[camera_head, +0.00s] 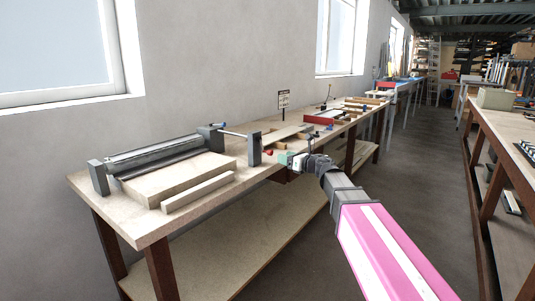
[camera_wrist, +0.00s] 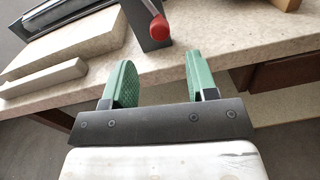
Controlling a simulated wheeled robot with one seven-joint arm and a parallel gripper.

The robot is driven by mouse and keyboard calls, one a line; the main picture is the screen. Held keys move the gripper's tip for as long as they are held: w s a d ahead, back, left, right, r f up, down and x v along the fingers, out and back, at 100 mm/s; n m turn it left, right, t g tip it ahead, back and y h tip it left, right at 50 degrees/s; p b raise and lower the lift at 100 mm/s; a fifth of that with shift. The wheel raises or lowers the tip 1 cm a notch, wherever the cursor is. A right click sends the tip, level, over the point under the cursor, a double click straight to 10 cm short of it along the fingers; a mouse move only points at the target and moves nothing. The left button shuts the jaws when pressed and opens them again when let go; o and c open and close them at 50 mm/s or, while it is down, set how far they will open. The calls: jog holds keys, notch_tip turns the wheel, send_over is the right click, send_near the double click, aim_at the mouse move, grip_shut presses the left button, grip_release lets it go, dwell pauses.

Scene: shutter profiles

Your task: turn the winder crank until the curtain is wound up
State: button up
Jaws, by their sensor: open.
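The winder stands on the near end of the workbench in the head view, with a grey roller (camera_head: 155,151) lying between grey upright posts. A grey end post (camera_head: 254,149) is at its right. The crank's red knob (camera_head: 268,153) is beside that post, and it also shows in the wrist view as a red knob (camera_wrist: 160,27). I cannot clearly tell how much curtain is wound. My gripper (camera_head: 287,158) is just right of the knob. In the wrist view my gripper (camera_wrist: 160,62) is open and empty, its green fingers apart, with the knob beyond and between the fingertips.
A flat pale board (camera_head: 180,178) and a pale bar (camera_head: 198,192) lie in front of the roller. Tools, a small sign (camera_head: 284,99) and a red tray (camera_head: 318,119) stand farther along the bench. The wall is behind; an aisle (camera_head: 420,190) is open at right.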

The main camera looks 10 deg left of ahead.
aim_at(272, 153)
jog(key=x, duration=1)
jog(key=shift+w+a, duration=0.1)
grip_shut()
